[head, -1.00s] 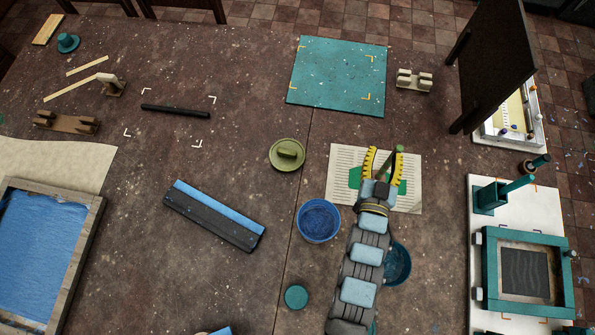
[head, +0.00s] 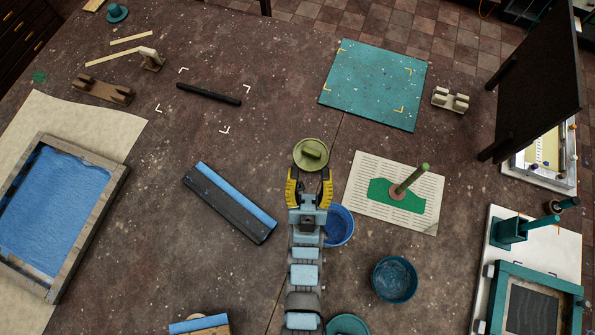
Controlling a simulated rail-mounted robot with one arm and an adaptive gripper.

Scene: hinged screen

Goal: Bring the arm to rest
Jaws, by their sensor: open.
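My gripper (head: 309,185) is in the middle of the head view, with its yellow-edged fingers spread open. Nothing shows between the fingers. A round olive-green lid with a knob (head: 311,154) lies just past the fingertips; whether they touch it I cannot tell. My arm runs from the bottom edge straight up the picture and partly covers a blue bowl (head: 341,226) on its right side.
Right of my gripper, a green-handled tool (head: 411,180) stands on a printed sheet (head: 365,175). A teal bowl (head: 394,279) lies lower right. A blue-edged dark bar (head: 230,203) lies left. A dark hinged screen (head: 538,85) stands far right.

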